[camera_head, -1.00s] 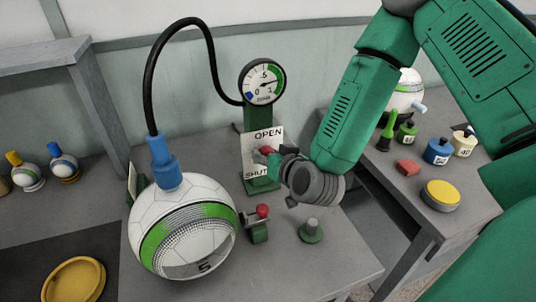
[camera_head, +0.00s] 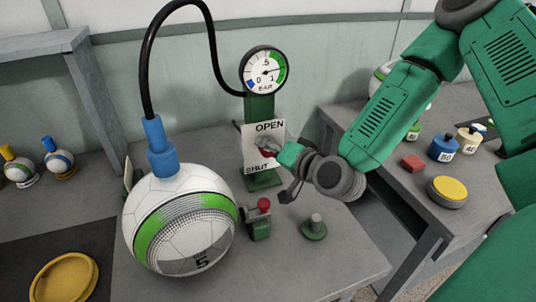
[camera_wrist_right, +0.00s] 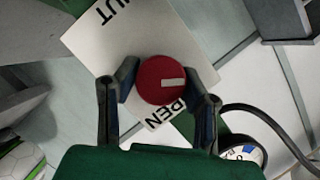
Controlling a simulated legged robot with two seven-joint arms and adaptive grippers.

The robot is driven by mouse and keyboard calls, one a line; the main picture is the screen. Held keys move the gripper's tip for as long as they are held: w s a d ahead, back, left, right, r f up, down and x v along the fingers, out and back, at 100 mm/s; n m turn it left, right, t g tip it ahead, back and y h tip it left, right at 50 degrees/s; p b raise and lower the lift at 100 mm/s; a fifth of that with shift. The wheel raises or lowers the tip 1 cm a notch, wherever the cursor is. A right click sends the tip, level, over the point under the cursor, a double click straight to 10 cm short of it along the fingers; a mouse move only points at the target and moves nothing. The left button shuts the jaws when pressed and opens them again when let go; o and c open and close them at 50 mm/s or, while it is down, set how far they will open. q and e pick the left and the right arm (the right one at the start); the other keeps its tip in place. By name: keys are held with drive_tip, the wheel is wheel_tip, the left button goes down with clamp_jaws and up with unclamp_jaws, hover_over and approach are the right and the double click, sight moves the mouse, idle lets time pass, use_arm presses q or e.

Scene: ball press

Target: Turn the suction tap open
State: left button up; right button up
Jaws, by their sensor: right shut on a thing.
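The suction tap is a round red knob (camera_wrist_right: 150,78) with a white bar mark. It sits on a white plate (camera_head: 250,150) lettered OPEN at the top and SHUT at the bottom. In the right wrist view the bar lies toward the right of the knob. My right gripper (camera_head: 271,150) is at the plate, with its fingers on either side of the knob, shut on it. In the head view the fingers largely hide the knob. A round gauge (camera_head: 263,71) marked BAR stands above the plate on a green post. My left gripper is not in view.
A white-and-green ball (camera_head: 184,222) with a blue fitting (camera_head: 158,146) and black hose stands left of the post. A small red-knobbed green device (camera_head: 259,222) and a green-based peg (camera_head: 315,227) stand in front. The right table holds a yellow-topped button (camera_head: 446,191) and labelled weights (camera_head: 443,149).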

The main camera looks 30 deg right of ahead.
drive_tip(key=m+t+b, duration=0.1)
drive_tip(key=m+b, duration=0.1)
drive_tip(key=b, duration=0.1)
drive_tip(key=m+t+y+b, duration=0.1)
drive_tip(key=m+b, duration=0.2)
drive_tip(key=m+t+b, duration=0.1)
drive_tip(key=m+b, duration=0.1)
drive_tip(key=b, duration=0.1)
drive_tip(key=shift+d+f+y+b, duration=0.15)
drive_tip(key=shift+f+y+b, duration=0.15)
drive_tip(key=shift+f, duration=0.05)
drive_tip(key=shift+r+m+t+b, duration=0.1)
drive_tip(key=shift+m+t+b, duration=0.3)
drive_tip(key=shift+m+b, duration=1.05)
drive_tip(key=o, duration=1.1)
drive_tip(key=shift+o, duration=0.2)
drive_tip(key=shift+d, duration=0.15)
drive_tip(key=shift+a, duration=0.2)
